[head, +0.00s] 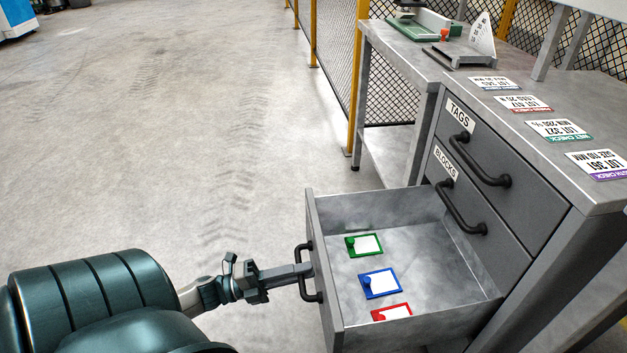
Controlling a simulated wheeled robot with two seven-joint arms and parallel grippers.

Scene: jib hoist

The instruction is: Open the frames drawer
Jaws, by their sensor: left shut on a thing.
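The open drawer (322,262) is the lowest in the grey cabinet and stands pulled well out to the left. Its front label is not visible from here. Inside lie a green frame (351,253), a blue frame (367,284) and a red frame (377,317), each around a white card; the red one is partly hidden by the drawer's side wall. My left gripper (303,272) is shut on the drawer's black handle (309,289). My right gripper is not in view.
Above, the TAGS drawer (520,181) and BLOCKS drawer (497,231) are shut. Several lot cards, including a purple-edged one (599,163), lie on the cabinet top (593,199). A side bench (388,52) holds a green device (425,22). The floor (180,150) at left is clear.

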